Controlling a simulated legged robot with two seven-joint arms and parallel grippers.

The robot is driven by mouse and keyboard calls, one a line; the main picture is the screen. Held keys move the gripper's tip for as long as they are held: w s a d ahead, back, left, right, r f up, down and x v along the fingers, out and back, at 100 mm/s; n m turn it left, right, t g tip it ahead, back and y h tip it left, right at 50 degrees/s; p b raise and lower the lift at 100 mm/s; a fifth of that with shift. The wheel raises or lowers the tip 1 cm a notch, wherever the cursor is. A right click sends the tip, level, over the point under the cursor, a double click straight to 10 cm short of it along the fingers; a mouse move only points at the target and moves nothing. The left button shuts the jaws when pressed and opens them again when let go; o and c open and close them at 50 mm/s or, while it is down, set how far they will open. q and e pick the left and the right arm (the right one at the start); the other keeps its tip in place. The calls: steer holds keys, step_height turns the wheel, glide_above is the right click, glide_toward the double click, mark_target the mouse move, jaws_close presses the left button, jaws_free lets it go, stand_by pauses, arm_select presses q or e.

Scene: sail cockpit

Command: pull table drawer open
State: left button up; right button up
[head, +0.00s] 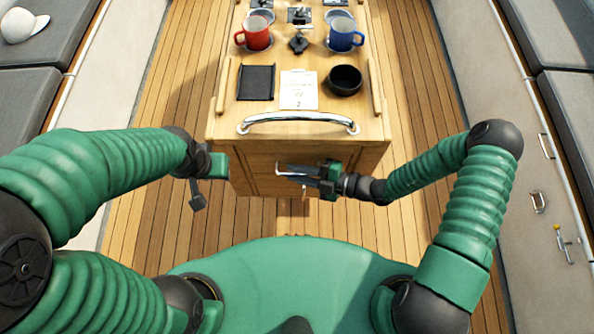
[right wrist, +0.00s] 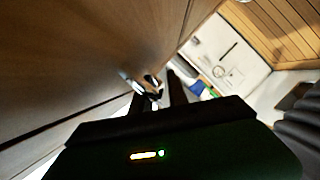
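The wooden table (head: 225,130) stands ahead of me, with its front panel facing me under the top. The drawer front (head: 262,178) is on that panel and looks flush with it. A small pale metal handle (head: 282,165) shows on it; it also shows in the right wrist view (right wrist: 128,80). My right gripper (head: 293,174) is at this handle, with its fingers apart and the handle at their tips. Whether they touch it is unclear. My left gripper (head: 198,193) hangs by the table's left front corner, apart from the handle; its fingers are partly hidden.
A chrome rail (head: 298,118) spans the table's front edge. On top are a red mug (head: 257,33), a blue mug (head: 344,34), a black bowl (head: 345,80), a black tray (head: 256,82) and a paper sheet (head: 298,90). Benches flank both sides; the plank floor (head: 140,215) is clear.

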jaws_close()
steer(key=shift+f, duration=0.1)
stand_by(1.3)
